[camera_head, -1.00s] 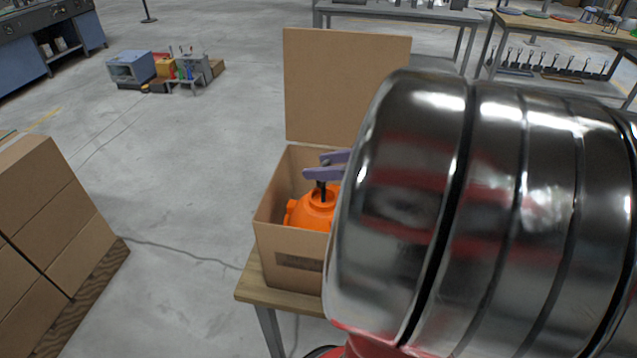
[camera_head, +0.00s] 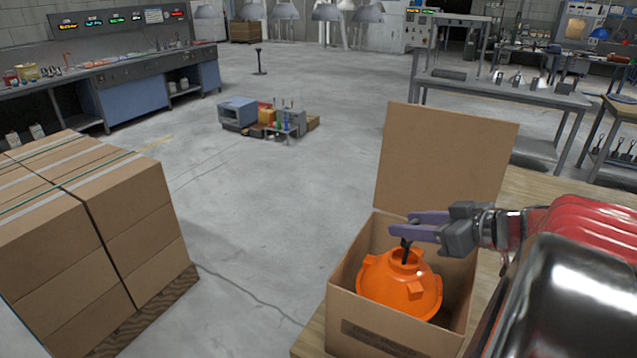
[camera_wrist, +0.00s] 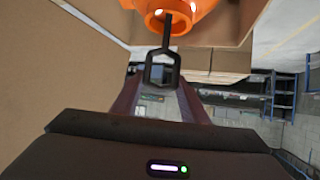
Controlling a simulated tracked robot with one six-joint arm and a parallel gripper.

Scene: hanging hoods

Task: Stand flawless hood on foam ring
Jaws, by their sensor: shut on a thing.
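An orange hood (camera_head: 399,282) sits inside an open cardboard box (camera_head: 372,338). A dark stem with a hook or loop rises from the hood's top. My gripper (camera_head: 412,228) is over the box with its purple fingers shut on the hood's stem. In the wrist view my gripper (camera_wrist: 160,85) has the dark hexagonal loop between its fingers, and the orange hood (camera_wrist: 175,12) shows at the top edge. The hood's lower part is partly hidden by the box walls. I see no foam ring in these frames.
The box stands on a wooden table (camera_head: 312,340), its flap (camera_head: 445,150) raised behind. Stacked cartons (camera_head: 90,230) stand at left. A small cluster of equipment (camera_head: 268,117) is on the floor. Grey benches (camera_head: 500,90) stand at back right.

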